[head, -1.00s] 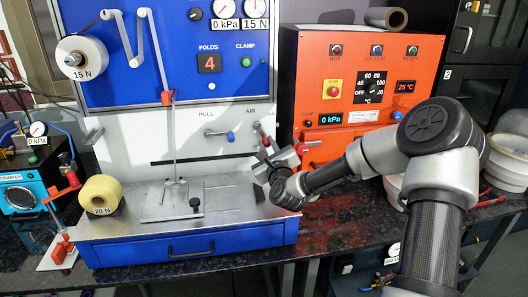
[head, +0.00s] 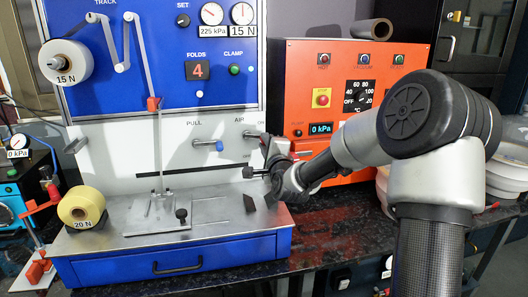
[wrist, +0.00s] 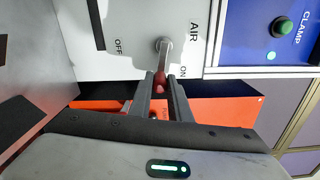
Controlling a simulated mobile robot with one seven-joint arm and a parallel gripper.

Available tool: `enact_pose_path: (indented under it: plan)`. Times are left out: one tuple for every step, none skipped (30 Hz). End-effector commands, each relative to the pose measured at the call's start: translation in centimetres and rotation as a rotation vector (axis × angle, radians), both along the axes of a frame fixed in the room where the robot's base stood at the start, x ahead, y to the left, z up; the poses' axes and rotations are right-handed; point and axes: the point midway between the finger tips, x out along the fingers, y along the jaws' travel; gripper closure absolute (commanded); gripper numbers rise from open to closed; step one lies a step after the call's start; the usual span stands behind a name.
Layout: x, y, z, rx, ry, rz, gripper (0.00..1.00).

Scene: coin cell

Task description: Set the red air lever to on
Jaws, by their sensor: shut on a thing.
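The air lever (wrist: 165,58) is a short metal arm with a red grip (wrist: 160,79) on the grey-white panel under the AIR label. In the wrist view it points down from its pivot, with ON beside the grip and OFF to the left. In the head view the lever (head: 255,135) reaches right from its pivot, close to the ON mark. My gripper (wrist: 160,80) is shut on the red grip. The head view shows my gripper (head: 270,143) at the panel's right edge, hiding the grip. The left gauge (head: 212,14) reads 225 kPa.
The blue PULL lever (head: 219,145) is left of the air lever. The orange cabinet (head: 300,80) stands close on the right. The steel deck (head: 110,240) holds a clamp plate and a yellow 20 N roll (head: 82,206). A green CLAMP button (head: 234,70) sits above.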

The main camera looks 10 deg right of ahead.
Motion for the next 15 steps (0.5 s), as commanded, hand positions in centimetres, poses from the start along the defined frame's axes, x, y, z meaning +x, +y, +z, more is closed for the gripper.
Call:
enact_pose_path:
  plan:
    - [0.01,0.06,0.09,-0.033,-0.002,0.001,1.00]
    - [0.00,0.05,0.19,-0.050,-0.002,0.001,1.00]
    - [0.00,0.03,0.30,-0.072,-0.002,0.001,1.00]
    - [0.00,0.02,0.36,-0.086,-0.002,0.001,1.00]
    - [0.00,0.03,0.42,-0.100,-0.002,0.001,1.00]
    - [0.00,0.04,0.52,-0.117,-0.002,0.002,1.00]
    - [0.00,0.05,0.60,-0.128,-0.002,0.002,1.00]
    - [0.00,0.04,0.66,-0.138,-0.002,0.002,1.00]
    - [0.00,0.02,0.71,-0.150,-0.001,0.002,1.00]
    - [0.00,0.00,0.74,-0.159,-0.001,0.001,1.00]
    - [0.00,-0.01,0.77,-0.165,0.000,0.001,1.00]
    - [0.00,-0.03,0.80,-0.172,0.000,0.001,1.00]
    - [0.00,-0.03,0.83,-0.177,0.000,0.001,1.00]
    - [0.00,-0.04,0.85,-0.180,0.000,0.001,1.00]
    - [0.00,-0.03,0.87,-0.185,0.000,0.001,1.00]
